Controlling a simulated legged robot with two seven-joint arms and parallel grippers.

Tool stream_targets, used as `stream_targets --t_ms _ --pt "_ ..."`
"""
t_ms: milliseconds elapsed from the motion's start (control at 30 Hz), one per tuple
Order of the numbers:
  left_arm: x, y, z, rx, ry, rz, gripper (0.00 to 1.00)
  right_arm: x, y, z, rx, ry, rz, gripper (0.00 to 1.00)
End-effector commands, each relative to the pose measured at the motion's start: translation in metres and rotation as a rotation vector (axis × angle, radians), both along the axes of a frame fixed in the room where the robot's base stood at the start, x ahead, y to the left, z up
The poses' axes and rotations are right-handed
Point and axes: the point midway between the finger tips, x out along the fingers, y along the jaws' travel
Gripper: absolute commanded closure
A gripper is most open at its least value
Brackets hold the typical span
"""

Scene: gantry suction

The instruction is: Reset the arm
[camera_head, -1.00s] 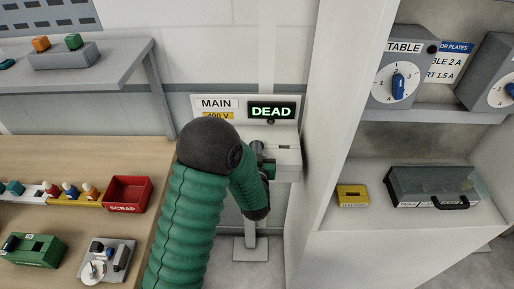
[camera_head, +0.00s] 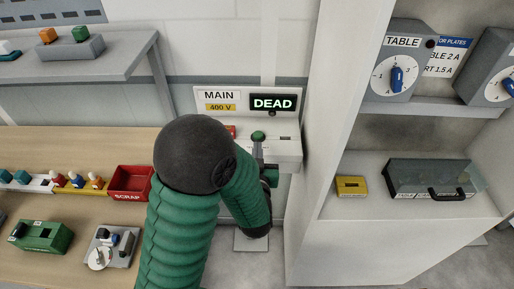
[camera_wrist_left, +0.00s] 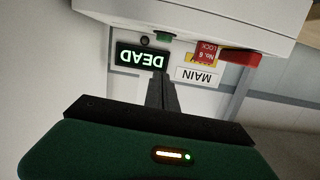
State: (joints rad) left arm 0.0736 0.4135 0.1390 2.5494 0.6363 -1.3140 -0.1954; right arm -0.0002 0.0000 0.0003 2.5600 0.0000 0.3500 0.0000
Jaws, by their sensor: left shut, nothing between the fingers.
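My left arm reaches up the middle of the head view, and its gripper (camera_head: 258,156) is in front of the white MAIN switch box (camera_head: 287,150). In the left wrist view the gripper (camera_wrist_left: 160,90) has its dark fingers together with nothing between them. That view is upside down and shows the lit DEAD display (camera_wrist_left: 141,57), the MAIN label (camera_wrist_left: 197,76), a red No. 6 lock tag (camera_wrist_left: 208,50) and a red handle (camera_wrist_left: 240,57). A green knob (camera_head: 258,136) stands at the box. Whether the fingers touch anything I cannot tell. My right gripper is out of view.
A wooden bench at left holds a red SCRAP bin (camera_head: 129,184), a green device (camera_head: 40,236) and a grey fixture (camera_head: 106,246). A white cabinet at right holds a yellow block (camera_head: 351,186), a grey case (camera_head: 428,179) and the TABLE dial box (camera_head: 398,65).

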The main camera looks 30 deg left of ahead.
Motion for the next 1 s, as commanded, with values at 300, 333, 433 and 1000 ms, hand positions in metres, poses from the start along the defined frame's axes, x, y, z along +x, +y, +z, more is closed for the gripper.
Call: stream_targets --t_ms 300,333,433,1000 --pt "0.000 0.001 0.000 -0.001 -0.001 -0.001 1.00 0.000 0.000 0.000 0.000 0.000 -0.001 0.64" --pt "0.000 0.001 0.000 -0.001 -0.001 -0.001 1.00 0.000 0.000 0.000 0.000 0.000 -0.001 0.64" --pt "0.000 0.001 0.000 -0.001 -0.001 -0.001 1.00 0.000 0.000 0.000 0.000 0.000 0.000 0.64" --pt "-0.028 -0.096 -0.074 -0.306 0.524 -0.362 1.00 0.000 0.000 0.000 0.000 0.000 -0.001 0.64"
